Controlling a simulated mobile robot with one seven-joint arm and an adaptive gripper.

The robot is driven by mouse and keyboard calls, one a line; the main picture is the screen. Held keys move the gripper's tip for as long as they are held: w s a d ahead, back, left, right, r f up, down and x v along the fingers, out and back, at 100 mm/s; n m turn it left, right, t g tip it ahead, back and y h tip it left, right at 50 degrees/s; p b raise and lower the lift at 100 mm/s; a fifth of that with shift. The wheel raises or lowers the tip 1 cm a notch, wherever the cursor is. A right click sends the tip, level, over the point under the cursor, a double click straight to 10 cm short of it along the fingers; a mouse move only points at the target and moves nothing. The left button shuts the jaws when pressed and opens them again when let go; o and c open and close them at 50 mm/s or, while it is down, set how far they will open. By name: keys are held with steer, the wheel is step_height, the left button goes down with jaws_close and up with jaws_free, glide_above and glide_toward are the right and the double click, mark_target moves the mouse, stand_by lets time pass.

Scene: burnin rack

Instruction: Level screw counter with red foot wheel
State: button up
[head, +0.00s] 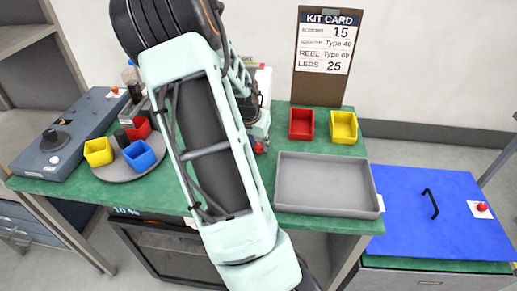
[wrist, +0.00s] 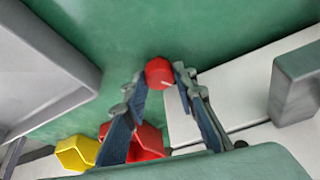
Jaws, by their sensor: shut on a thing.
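The red foot wheel (wrist: 159,72) is a small faceted knob with a pale mark on its face. In the wrist view my gripper (wrist: 160,78) has its two fingers on either side of it, shut on it. The wheel also shows in the head view (head: 259,147), at the front of a pale machine, which I take to be the screw counter (head: 264,85). Most of that machine is hidden behind my arm. Its pale body (wrist: 235,110) fills the right of the wrist view. No level indicator can be made out.
A grey tray (head: 325,209) lies right of the counter on the green bench. Red (head: 301,124) and yellow (head: 343,127) bins stand behind it. A turntable (head: 112,173) with bins is at left, beside a grey-blue unit (head: 65,145). A kit card (head: 327,44) stands behind.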

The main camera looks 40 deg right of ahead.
steer(key=n+b, duration=0.1)
steer(key=b, duration=0.2)
steer(key=n+t+b, duration=0.1)
steer(key=n+b, duration=0.1)
steer(key=b, duration=0.1)
steer(key=n+y+b, duration=0.1)
steer(key=b, duration=0.2)
steer(key=shift+s+d+f+n+t, duration=0.2)
steer(key=shift+f+n+t, duration=0.1)
steer(key=shift+f+n, duration=0.1)
steer(key=n+b, duration=0.1)
steer(key=b, duration=0.1)
steer(key=n+b, duration=0.1)
steer(key=b, duration=0.1)
steer(key=shift+r+n+t+y, duration=0.25)
steer(key=shift+n+t+y, duration=0.05)
steer(key=shift+n+y, duration=0.1)
steer(key=shift+r, duration=0.15)
steer(key=o, duration=1.2)
steer(key=shift+c, duration=0.2)
steer(key=v, duration=1.2)
